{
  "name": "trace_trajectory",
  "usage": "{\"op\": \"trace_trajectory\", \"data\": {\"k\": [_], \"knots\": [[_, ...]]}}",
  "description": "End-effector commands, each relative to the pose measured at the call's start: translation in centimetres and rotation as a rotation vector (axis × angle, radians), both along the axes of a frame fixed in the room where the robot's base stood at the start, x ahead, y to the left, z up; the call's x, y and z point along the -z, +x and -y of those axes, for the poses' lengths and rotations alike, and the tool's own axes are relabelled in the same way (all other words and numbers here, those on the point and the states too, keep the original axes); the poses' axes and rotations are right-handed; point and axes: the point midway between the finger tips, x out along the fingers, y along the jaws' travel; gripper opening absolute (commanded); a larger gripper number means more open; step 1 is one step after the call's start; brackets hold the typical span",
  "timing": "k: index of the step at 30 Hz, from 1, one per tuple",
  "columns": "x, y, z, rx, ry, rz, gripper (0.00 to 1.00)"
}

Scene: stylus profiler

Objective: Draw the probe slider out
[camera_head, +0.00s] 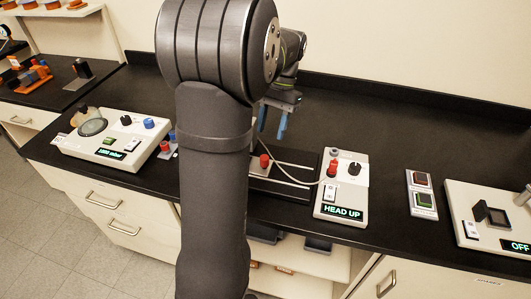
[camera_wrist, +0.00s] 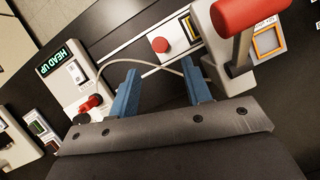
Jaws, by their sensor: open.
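The stylus profiler has a black base with pale rails (camera_head: 295,183), partly hidden behind my arm in the head view. A red knob (camera_head: 264,161) stands at the rails; a red knob on a pale block also shows in the wrist view (camera_wrist: 160,45). I cannot tell for sure which part is the probe slider. The control box (camera_head: 341,192) reads HEAD UP; it also shows in the wrist view (camera_wrist: 72,82), and a thin cable runs from it. My gripper (camera_head: 271,127) is open and empty, with blue fingers above the profiler. In the wrist view my gripper (camera_wrist: 160,70) has the red knob beyond its fingertips.
A large red-topped lever (camera_wrist: 250,15) rises close to the right finger in the wrist view. A white instrument (camera_head: 115,138) stands left, a small two-button panel (camera_head: 421,195) and a unit reading OFF (camera_head: 490,225) right. The counter behind the profiler is clear.

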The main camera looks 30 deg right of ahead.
Motion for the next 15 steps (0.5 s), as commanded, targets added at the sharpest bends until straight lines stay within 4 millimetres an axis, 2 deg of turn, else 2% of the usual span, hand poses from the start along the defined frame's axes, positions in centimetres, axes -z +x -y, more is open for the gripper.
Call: {"op": "trace_trajectory", "data": {"k": [6,10,15], "knots": [[4.3,-0.9,-1.6,-0.001,0.002,-0.002,0.45],[6.2,-1.3,-2.2,-0.001,0.002,-0.001,0.45],[7.5,-1.6,-2.7,0.000,0.000,0.000,0.45]]}}
